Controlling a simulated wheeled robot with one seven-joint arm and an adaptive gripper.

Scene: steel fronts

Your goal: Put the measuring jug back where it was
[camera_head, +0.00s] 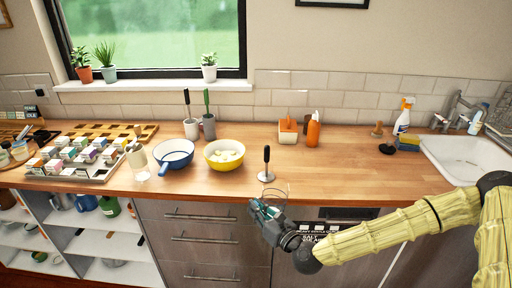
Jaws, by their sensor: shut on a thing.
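My gripper (260,208) is at the front edge of the wooden counter, below the middle of the picture. It is shut on a clear, see-through vessel (284,190), which looks like the measuring jug. Only its thin outline shows, against the counter's front edge, and part of it is hidden by the gripper. I cannot tell whether it touches the counter or is held just in front of it.
A black-handled utensil with a pale round base (266,176) stands just behind the gripper. A yellow bowl (224,164) and a blue pan (174,160) are to the left.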

